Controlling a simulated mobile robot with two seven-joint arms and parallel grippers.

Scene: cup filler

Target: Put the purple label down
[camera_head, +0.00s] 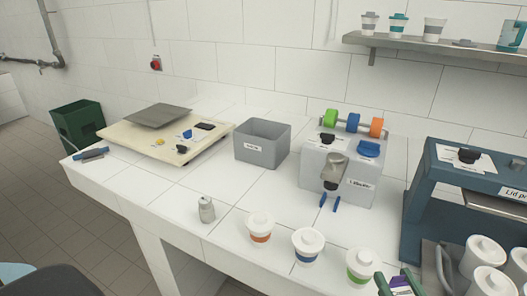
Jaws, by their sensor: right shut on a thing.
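My right gripper (399,283) shows at the bottom edge, right of the green-banded cup (360,266), with green fingers. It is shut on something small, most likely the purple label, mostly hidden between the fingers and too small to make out. No purple label shows anywhere else. The label machine (341,169) stands at the back of the counter, with green, blue and orange rolls (352,122) on top. My left gripper is not in view.
A grey bin (263,143), a metal canister (206,209) and a blue lid press (425,200) are around. The white counter (150,190) is clear at front left.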

